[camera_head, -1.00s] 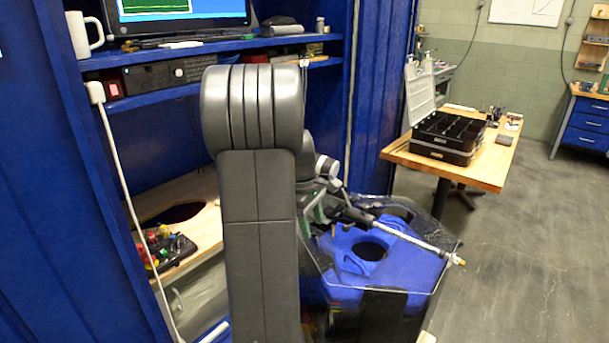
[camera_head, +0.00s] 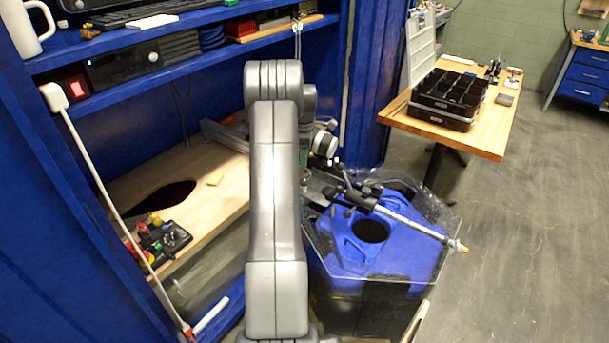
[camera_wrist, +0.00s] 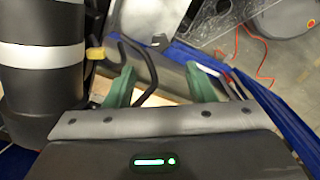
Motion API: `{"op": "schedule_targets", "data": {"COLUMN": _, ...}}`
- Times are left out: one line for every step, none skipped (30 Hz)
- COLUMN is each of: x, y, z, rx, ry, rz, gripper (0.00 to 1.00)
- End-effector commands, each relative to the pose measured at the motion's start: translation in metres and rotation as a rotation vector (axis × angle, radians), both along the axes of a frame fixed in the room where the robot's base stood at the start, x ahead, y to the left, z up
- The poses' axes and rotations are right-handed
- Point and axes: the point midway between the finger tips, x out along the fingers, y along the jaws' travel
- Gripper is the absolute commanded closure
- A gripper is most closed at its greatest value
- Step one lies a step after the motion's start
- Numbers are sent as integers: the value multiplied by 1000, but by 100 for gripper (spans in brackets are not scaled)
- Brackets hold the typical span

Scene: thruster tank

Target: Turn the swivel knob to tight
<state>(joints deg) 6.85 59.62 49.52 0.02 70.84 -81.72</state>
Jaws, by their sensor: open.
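The blue-topped tank (camera_head: 400,245) has clear walls and a round dark opening. A silver rod (camera_head: 415,226) reaches over it, held by a black swivel clamp (camera_head: 357,198) at the tank's left rear. Small dark parts stick out around the clamp. I cannot tell which is the knob or how tight it is. My gripper shows in the wrist view (camera_wrist: 163,85) with two green fingers spread apart and nothing between them. In the head view the gripper is mostly hidden behind my arm, left of the clamp. I cannot tell if it touches anything.
A wooden bench (camera_head: 205,165) with a dark oval hole and a control box (camera_head: 160,243) lies left of my arm. Blue shelves stand behind. A wooden table (camera_head: 480,135) with black organizer trays (camera_head: 448,100) stands right. The floor at right is open.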

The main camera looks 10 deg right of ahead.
Motion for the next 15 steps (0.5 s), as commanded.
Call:
{"op": "schedule_targets", "data": {"x": -1, "y": 0, "z": -11, "rx": 0, "ry": 5, "rz": 0, "gripper": 50}}
{"op": "schedule_targets", "data": {"x": -2, "y": 0, "z": -17, "rx": 1, "ry": 6, "rz": 0, "gripper": 50}}
{"op": "schedule_targets", "data": {"x": -1, "y": 0, "z": -26, "rx": 0, "ry": 5, "rz": 0, "gripper": 50}}
{"op": "schedule_targets", "data": {"x": -1, "y": 0, "z": -32, "rx": 0, "ry": 5, "rz": -1, "gripper": 50}}
{"op": "schedule_targets", "data": {"x": -1, "y": 0, "z": -39, "rx": 0, "ry": 5, "rz": -1, "gripper": 50}}
{"op": "schedule_targets", "data": {"x": -1, "y": 0, "z": -47, "rx": 0, "ry": 5, "rz": -1, "gripper": 50}}
{"op": "schedule_targets", "data": {"x": -1, "y": 0, "z": -53, "rx": 0, "ry": 4, "rz": -1, "gripper": 50}}
{"op": "schedule_targets", "data": {"x": -1, "y": 0, "z": -58, "rx": 0, "ry": 5, "rz": -1, "gripper": 50}}
{"op": "schedule_targets", "data": {"x": -1, "y": 0, "z": -65, "rx": 0, "ry": 5, "rz": -1, "gripper": 50}}
{"op": "schedule_targets", "data": {"x": -1, "y": 0, "z": -70, "rx": 0, "ry": 3, "rz": -1, "gripper": 50}}
{"op": "schedule_targets", "data": {"x": -1, "y": 0, "z": -74, "rx": 0, "ry": 4, "rz": -1, "gripper": 50}}
{"op": "schedule_targets", "data": {"x": -1, "y": 0, "z": -79, "rx": 0, "ry": 4, "rz": -1, "gripper": 50}}
{"op": "schedule_targets", "data": {"x": -1, "y": 0, "z": -83, "rx": 0, "ry": 3, "rz": -1, "gripper": 50}}
{"op": "schedule_targets", "data": {"x": -1, "y": 0, "z": -85, "rx": 0, "ry": 2, "rz": -1, "gripper": 50}}
{"op": "schedule_targets", "data": {"x": -1, "y": 0, "z": -89, "rx": 0, "ry": 2, "rz": -1, "gripper": 50}}
